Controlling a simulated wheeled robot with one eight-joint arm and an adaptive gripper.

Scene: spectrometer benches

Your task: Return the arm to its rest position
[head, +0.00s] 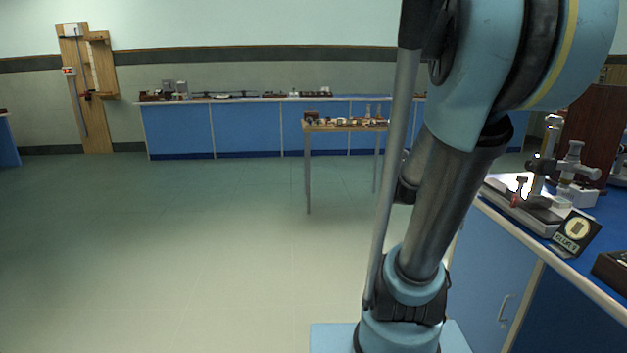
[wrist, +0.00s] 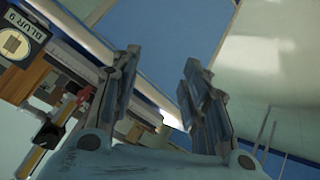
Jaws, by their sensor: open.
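My arm rises on the right side of the head view and bends out of the top of the picture; its end is not visible there. In the wrist view my gripper (wrist: 158,92) shows two dark fingers spread apart. The gap between them is empty, and they touch nothing that I can make out. The wrist picture is tilted, with a blue bench front and pale floor behind the fingers.
A blue bench (head: 502,268) on the right carries an optical stand (head: 545,170) and a dark sign (head: 575,234), close to my arm. A small table (head: 345,129) stands farther back. A long blue bench (head: 255,130) lines the far wall. Floor on the left is clear.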

